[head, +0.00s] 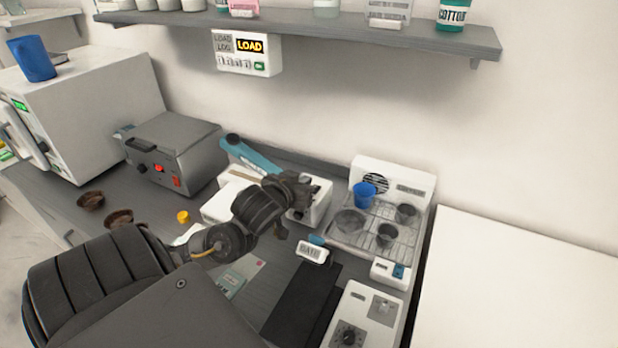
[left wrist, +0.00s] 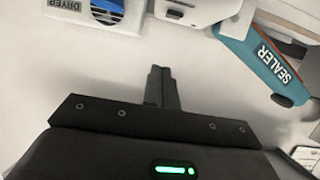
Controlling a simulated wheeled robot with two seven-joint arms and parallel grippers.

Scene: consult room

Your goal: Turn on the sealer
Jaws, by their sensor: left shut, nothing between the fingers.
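The sealer has a white body (head: 222,207) and a teal lever arm (head: 255,160) raised at a slant, with a dark knob at its end. In the left wrist view the teal arm (left wrist: 262,60), lettered SEALER, is at the upper right. My right gripper is not in view.
The dryer (head: 415,177), with a wire rack and several cups, stands right of the gripper. A grey box (head: 180,140) with knobs and a red light stands left. A barcode-labelled item (head: 313,253) and dark mat (head: 300,308) lie in front. A shelf (head: 330,35) overhangs.

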